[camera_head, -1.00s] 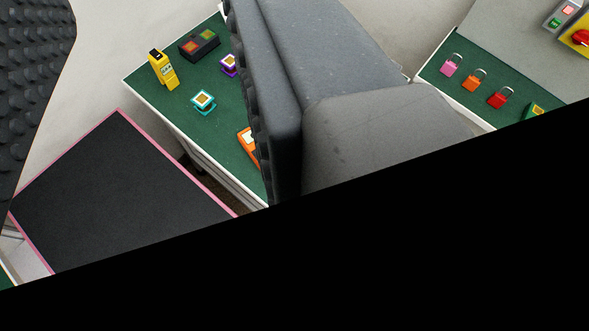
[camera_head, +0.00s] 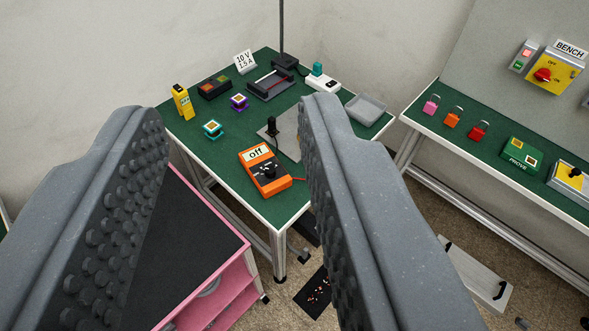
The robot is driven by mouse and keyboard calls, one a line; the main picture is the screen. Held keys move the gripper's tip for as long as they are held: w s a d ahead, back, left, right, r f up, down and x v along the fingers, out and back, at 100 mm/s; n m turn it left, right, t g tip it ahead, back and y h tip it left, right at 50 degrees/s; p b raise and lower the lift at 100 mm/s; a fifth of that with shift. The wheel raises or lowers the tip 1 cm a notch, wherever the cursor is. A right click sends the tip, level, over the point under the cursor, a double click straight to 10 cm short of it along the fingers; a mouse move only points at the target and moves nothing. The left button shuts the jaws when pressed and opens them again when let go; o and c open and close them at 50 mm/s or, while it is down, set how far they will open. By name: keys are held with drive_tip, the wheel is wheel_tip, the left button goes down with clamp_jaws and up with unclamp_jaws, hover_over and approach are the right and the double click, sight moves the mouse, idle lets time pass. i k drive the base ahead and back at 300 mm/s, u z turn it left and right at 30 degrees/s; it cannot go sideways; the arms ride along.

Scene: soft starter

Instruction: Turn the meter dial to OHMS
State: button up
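The orange multimeter (camera_head: 279,184) lies on the green bench (camera_head: 281,211), near its front corner. Its white display (camera_head: 257,154) reads "Off". A black dial (camera_head: 269,171) sits on the dark face below the display; its pointer mark is too small to read. A red lead comes out of its right side. My gripper (camera_head: 235,115) is open, its two grey studded fingers spread wide in the foreground. The meter shows between the fingers, well beyond them, and nothing is held.
A yellow tester (camera_head: 182,102), a teal block (camera_head: 213,129), a purple block (camera_head: 239,102) and a grey tray (camera_head: 366,108) share the bench. A pink cart (camera_head: 225,290) with a black top stands at front left. A second bench at right carries padlocks and a green "PROVE" box (camera_head: 522,155).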

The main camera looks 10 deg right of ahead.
sight(270, 171)
drive_tip(key=z, duration=0.4)
drive_tip(key=i, duration=1)
drive_tip(key=u, duration=0.05)
